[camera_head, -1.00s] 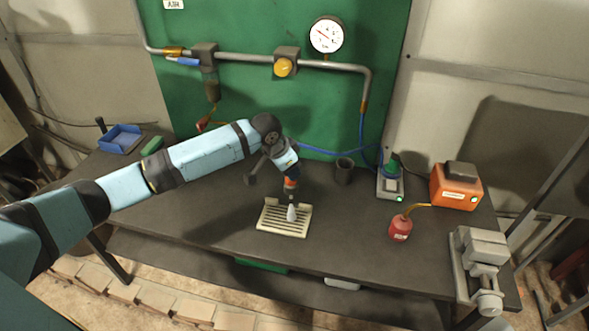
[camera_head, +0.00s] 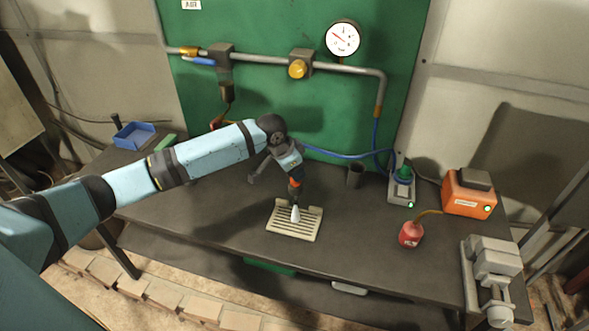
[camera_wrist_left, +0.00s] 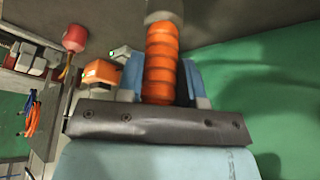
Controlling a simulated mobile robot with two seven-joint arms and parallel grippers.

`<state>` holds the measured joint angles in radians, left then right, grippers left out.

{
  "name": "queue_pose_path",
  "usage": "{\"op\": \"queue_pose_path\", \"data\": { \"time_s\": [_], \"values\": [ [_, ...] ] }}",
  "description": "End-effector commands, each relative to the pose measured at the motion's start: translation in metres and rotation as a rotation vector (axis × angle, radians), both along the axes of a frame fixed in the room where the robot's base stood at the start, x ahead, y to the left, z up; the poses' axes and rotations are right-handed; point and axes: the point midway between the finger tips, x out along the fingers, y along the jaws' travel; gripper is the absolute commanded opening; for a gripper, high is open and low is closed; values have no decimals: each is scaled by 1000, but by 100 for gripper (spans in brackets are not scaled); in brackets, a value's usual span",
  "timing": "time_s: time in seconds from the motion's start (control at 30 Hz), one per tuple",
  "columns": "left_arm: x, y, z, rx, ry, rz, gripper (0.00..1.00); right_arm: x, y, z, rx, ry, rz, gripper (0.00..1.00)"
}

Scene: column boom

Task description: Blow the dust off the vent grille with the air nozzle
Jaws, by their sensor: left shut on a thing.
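My left gripper (camera_head: 293,178) is shut on the air nozzle (camera_head: 295,213), which has an orange ribbed grip and a pale tip. The tip points down over the middle of the vent grille (camera_head: 292,232), and I cannot tell whether it touches. The grille is a cream slatted plate lying flat on the bench. Dust on it is too small to make out. In the left wrist view the nozzle's orange grip (camera_wrist_left: 160,62) sits between the two blue fingers; the grille is not seen there. My right gripper is not in view.
A blue hose (camera_head: 340,155) runs behind. A blue tray (camera_head: 134,135) sits far left.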

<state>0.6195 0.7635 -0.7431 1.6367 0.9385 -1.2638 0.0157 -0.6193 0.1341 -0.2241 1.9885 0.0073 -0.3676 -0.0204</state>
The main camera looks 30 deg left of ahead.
Motion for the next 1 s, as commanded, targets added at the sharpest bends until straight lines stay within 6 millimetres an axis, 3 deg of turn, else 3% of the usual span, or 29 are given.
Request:
{"op": "queue_pose_path", "data": {
  "time_s": [0.43, 1.0],
  "values": [
    [0, 3, 0, 0, -1, 0, 5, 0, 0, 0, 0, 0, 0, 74],
    [-7, 30, 0, 0, 0, 1, 5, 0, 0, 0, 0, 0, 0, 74]
  ]
}}
